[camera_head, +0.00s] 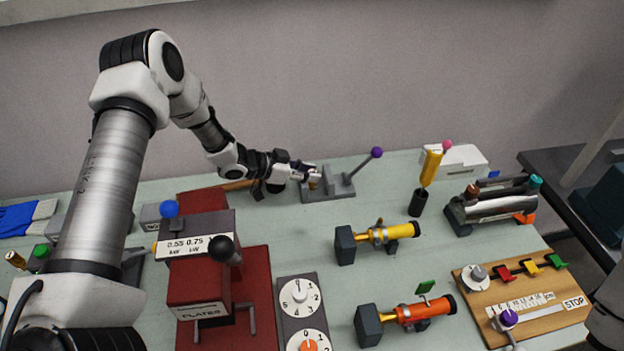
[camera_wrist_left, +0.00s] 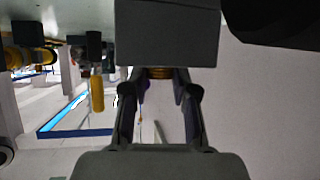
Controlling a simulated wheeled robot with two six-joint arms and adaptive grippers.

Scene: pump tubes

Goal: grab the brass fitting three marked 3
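My left gripper (camera_head: 312,178) is at the back of the table, at the left side of the grey block with the purple-knobbed lever. A small brass-coloured piece (camera_head: 313,184) shows at its fingertips. In the left wrist view, the fingers of my left gripper (camera_wrist_left: 160,78) stand on either side of a ribbed brass piece (camera_wrist_left: 159,72), just under a grey block (camera_wrist_left: 167,32). Whether the fingers press on it cannot be told, and no number is readable on it. Another brass-coloured cylinder (camera_head: 15,259) is at the far left. My right gripper is not in view.
The grey lever base (camera_head: 333,188) stands close to my left gripper. A black holder with a yellow-handled tool (camera_head: 418,203), a yellow tube pump (camera_head: 385,234) and an orange one (camera_head: 415,313) stand to the right. A red machine (camera_head: 200,280) is in front.

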